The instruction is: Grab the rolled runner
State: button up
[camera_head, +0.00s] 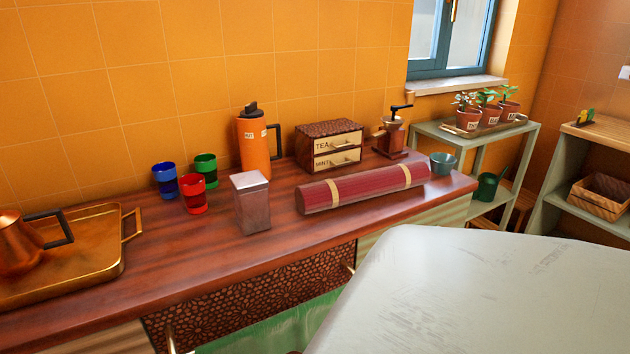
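The rolled runner (362,188) is a dark red roll with two tan bands. It lies lengthwise on the brown wooden counter (260,263), near its front edge and right of the middle. Its left end is close to a grey metal canister (252,202), with a small gap between them. Nothing lies on top of the roll. My gripper is not in view.
Behind the runner stand an orange flask (253,147), a tea drawer box (330,146) and a coffee grinder (393,132). A small teal bowl (443,163) is near its right end. A large pale surface (480,290) fills the lower right foreground.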

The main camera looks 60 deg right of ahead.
aim_at(333, 193)
jog(key=z, duration=2.1)
jog(key=i+l+z, duration=0.1)
jog(key=l, duration=0.3)
jog(key=i+l, duration=0.15)
jog(key=l, duration=0.2)
jog(key=z, duration=0.05)
